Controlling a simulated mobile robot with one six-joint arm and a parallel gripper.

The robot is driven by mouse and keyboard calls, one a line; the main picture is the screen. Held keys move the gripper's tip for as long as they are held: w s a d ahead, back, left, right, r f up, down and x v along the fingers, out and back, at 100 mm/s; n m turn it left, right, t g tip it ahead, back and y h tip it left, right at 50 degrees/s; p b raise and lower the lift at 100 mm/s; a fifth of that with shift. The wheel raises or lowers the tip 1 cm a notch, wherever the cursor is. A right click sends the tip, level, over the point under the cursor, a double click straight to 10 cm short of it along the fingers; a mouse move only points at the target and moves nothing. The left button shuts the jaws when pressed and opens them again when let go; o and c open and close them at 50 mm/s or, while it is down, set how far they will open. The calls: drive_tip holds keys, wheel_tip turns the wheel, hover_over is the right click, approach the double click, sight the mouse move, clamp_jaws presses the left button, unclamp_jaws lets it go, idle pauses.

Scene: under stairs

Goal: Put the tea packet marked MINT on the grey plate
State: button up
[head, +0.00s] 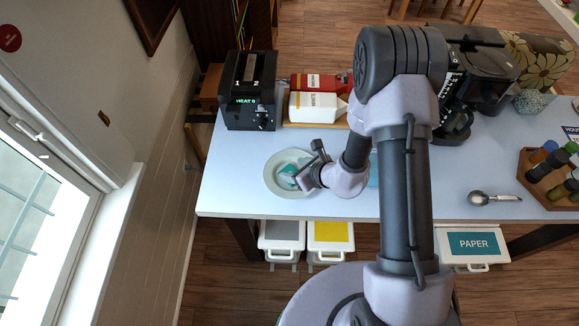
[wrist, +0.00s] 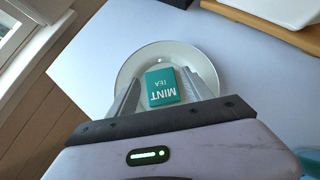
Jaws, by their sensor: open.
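The teal tea packet marked MINT (wrist: 162,87) lies on the plate in the wrist view, its lettering upside down. In the head view the packet (head: 289,170) shows as a teal patch on the plate. The round plate (wrist: 130,70) looks pale grey-white; in the head view it (head: 274,182) sits near the table's front left. My gripper (wrist: 166,92) is open, with one finger on either side of the packet. In the head view my gripper (head: 304,170) is over the plate's right part and hides some of it. I cannot tell whether the fingers touch the packet.
A black toaster-like machine (head: 250,95) stands behind the plate. Red and white cartons (head: 313,107) lie on a wooden board beside it. A metal scoop (head: 494,198) and a wooden bottle holder (head: 548,185) are at the right. The table left of the plate is clear.

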drive_tip(key=v, duration=0.8)
drive_tip(key=s+a+r+n+g+y, duration=0.1)
drive_tip(key=s+a+r+n+y, duration=0.15)
drive_tip(key=r+n, duration=0.55)
drive_tip(key=s+a+r+n+g+y, duration=0.1)
drive_tip(key=s+a+r+n, duration=0.2)
drive_tip(key=r, duration=0.9)
drive_tip(key=s+d+r+n+g+h, duration=0.1)
drive_tip(key=s+d+r+n+h, duration=0.15)
drive_tip(key=s+r+n, duration=0.55)
drive_tip(key=s+d+r+n+t+h, duration=0.2)
drive_tip(key=s+d+n+h, duration=0.2)
drive_tip(key=d, duration=0.3)
drive_tip(key=shift+d+r+h+p, duration=0.35)
drive_tip(key=shift+d+h, duration=0.05)
drive_tip(key=shift+h, duration=0.2)
